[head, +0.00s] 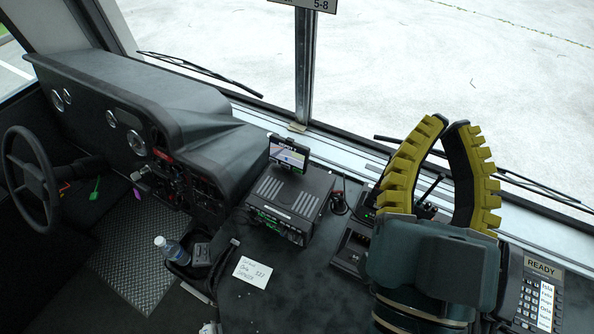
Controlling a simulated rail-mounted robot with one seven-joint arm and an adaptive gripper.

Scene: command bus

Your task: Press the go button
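I cannot make out a button marked go in the head view. A keypad panel (533,298) with a READY label (543,268), dark keys and a white label strip stands at the lower right. A dark control box (353,247) lies just left of my gripper, partly hidden by it. My gripper (449,123) has two yellow ribbed fingers pointing up in the picture. Their tips are close together, with a gap between the fingers lower down. I see nothing held. My wrist covers part of the console and the left side of the keypad panel.
A black radio-like box (291,203) with a small screen (289,153) stands mid-console. A handwritten white note (253,272) lies in front of it. A steering wheel (32,190) and dashboard (150,100) are at left, a bottle (172,250) at lower left. The windshield runs behind.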

